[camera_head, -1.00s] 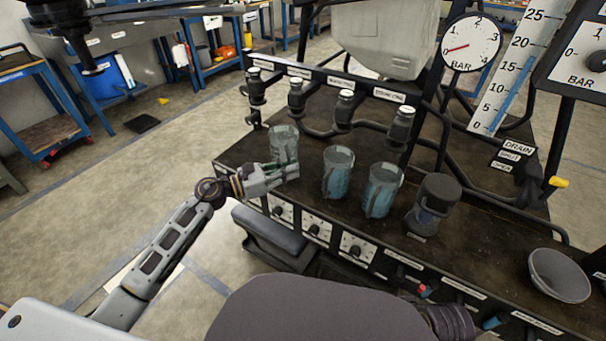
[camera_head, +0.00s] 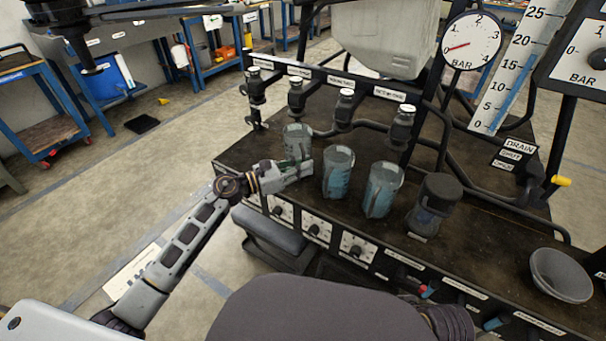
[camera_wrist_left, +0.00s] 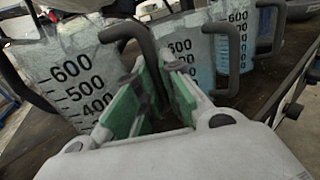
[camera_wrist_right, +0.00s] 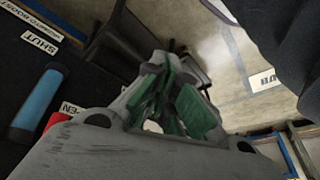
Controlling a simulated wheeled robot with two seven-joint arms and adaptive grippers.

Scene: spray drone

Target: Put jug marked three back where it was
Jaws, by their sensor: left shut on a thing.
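The left-hand jug (camera_head: 297,138) is clear, with a dark handle and a printed scale, and looks empty. My left gripper (camera_head: 304,168) is shut on its handle, at the front left of the dark bench. In the left wrist view the handle runs between the green pads (camera_wrist_left: 158,88), and the jug body (camera_wrist_left: 62,68) stands beside them. Two jugs with blue liquid, the middle jug (camera_head: 337,172) and the right jug (camera_head: 381,192), stand to the right. No number three is readable. My right gripper (camera_wrist_right: 176,85) shows only in its wrist view; its opening is unclear.
Several capped taps, one of them (camera_head: 346,98), line the rail behind the jugs. A dark lidded container (camera_head: 434,205) stands right of the jugs, and a grey bowl (camera_head: 560,275) is farther right. Dials (camera_head: 314,228) line the bench front. The middle jug is close to my left gripper.

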